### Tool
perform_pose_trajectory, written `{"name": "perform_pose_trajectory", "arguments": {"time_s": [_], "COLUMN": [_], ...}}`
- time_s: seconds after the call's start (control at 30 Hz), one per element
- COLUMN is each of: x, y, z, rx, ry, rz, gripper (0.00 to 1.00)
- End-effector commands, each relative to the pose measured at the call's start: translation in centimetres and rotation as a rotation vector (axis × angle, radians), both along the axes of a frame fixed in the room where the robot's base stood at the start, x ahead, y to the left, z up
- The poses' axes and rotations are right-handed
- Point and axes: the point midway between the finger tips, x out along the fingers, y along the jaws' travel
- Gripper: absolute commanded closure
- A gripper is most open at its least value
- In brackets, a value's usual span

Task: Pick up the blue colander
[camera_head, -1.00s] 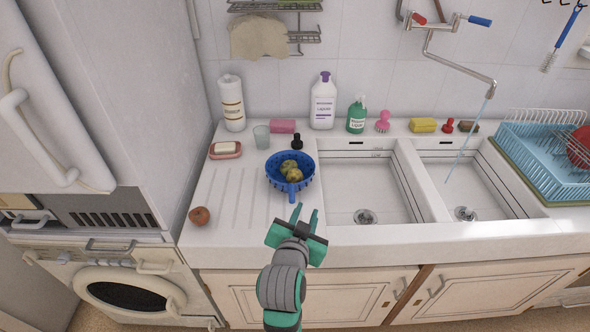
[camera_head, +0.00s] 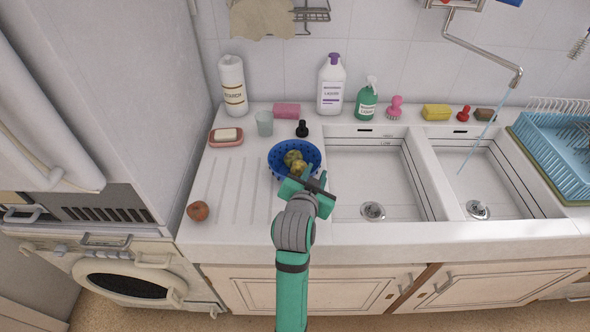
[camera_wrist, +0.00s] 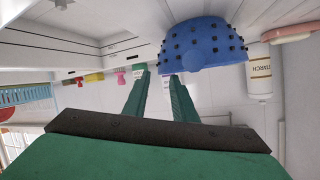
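The blue colander (camera_head: 283,152) stands on the white drainboard left of the sinks, with yellowish round items (camera_head: 295,162) in it. In the wrist view the colander (camera_wrist: 205,45) appears upside down, just beyond the fingertips and slightly to the right. My gripper (camera_head: 308,180) is at the near right side of the colander, and hides its handle in the head view. In the wrist view my gripper (camera_wrist: 158,80) has its two green fingers apart with nothing between them. I cannot tell whether a fingertip touches the colander.
A black-topped small bottle (camera_head: 302,129), a glass (camera_head: 264,124) and a soap dish (camera_head: 226,138) stand behind the colander. A brown onion-like item (camera_head: 197,211) lies at front left. Sink basins (camera_head: 370,180) lie to the right. The drainboard's front left is mostly clear.

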Motion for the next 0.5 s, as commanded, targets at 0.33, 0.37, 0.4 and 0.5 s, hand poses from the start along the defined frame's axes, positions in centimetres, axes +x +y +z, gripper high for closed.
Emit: {"name": "perform_pose_trajectory", "arguments": {"time_s": [0.33, 0.37, 0.4, 0.5], "x": [3.9, 4.2, 4.4, 4.7], "y": [-0.6, -0.7, -0.8, -0.9], "z": [-1.4, -1.5, -1.5, -1.6], "rx": [0.000, 0.000, 0.000, -0.001], "ry": [0.001, 0.001, 0.000, -0.001], "rz": [0.007, 0.007, 0.007, 0.007], "gripper": [0.75, 0.75, 0.75, 0.75]}}
